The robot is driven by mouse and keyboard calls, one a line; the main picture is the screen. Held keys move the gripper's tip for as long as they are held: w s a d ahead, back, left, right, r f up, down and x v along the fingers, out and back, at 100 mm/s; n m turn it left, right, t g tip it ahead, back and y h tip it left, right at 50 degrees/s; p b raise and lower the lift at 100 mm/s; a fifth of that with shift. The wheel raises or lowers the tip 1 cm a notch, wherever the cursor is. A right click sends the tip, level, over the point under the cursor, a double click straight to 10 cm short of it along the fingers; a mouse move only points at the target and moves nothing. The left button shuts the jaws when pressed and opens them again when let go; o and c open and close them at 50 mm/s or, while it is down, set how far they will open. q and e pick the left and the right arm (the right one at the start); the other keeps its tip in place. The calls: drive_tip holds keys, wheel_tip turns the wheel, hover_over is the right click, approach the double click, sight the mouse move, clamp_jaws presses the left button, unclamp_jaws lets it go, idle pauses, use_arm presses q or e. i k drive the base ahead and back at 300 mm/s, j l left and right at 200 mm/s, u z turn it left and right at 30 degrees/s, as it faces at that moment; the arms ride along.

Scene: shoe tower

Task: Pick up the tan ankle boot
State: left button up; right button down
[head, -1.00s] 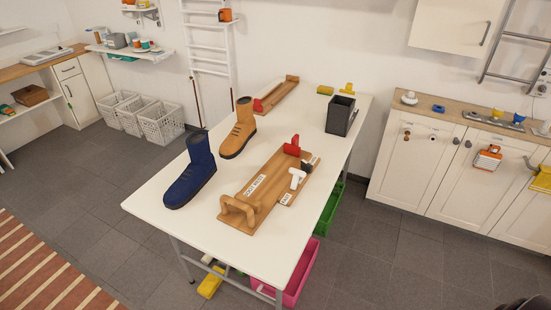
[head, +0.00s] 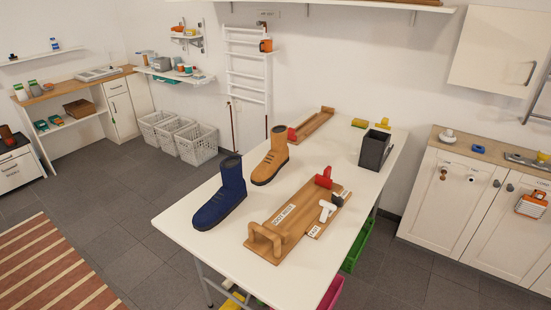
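The tan ankle boot (head: 270,160) stands upright on the white table (head: 190,243) in the head view, with its toe toward the lower left. A navy blue boot (head: 222,197) stands in front of it and to its left, a small gap apart. Neither of my grippers shows in the head view, and nothing is holding the tan boot.
A wooden board with a handle (head: 290,224) lies right of the boots, with a red piece (head: 323,177) and a white piece (head: 326,211) on it. A wooden tray (head: 315,126) and a dark box (head: 374,150) stand farther back. The table's front left corner is bare.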

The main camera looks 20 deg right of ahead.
sight(278, 156)
drive_tip(key=i+j+u, duration=0.8)
drive_tip(key=i, duration=0.2)
drive_tip(key=i+j+u, duration=0.1)
drive_tip(key=i, duration=0.5)
drive_tip(key=i+j, duration=0.25)
drive_tip(key=i, duration=0.35)
drive_tip(key=i+j+u, duration=0.15)
drive_tip(key=i, duration=0.45)
drive_tip(key=i+l+z, duration=0.15)
drive_tip(key=i+z, duration=0.15)
drive_tip(key=z, duration=0.15)
drive_tip(key=i+z, duration=0.6)
drive_tip(key=z, duration=0.25)
drive_tip(key=i+j+z, duration=0.15)
drive_tip(key=i+z, duration=0.15)
drive_tip(key=z, duration=0.15)
drive_tip(key=i+j+z, duration=0.2)
drive_tip(key=z, duration=0.2)
drive_tip(key=i+j, duration=0.05)
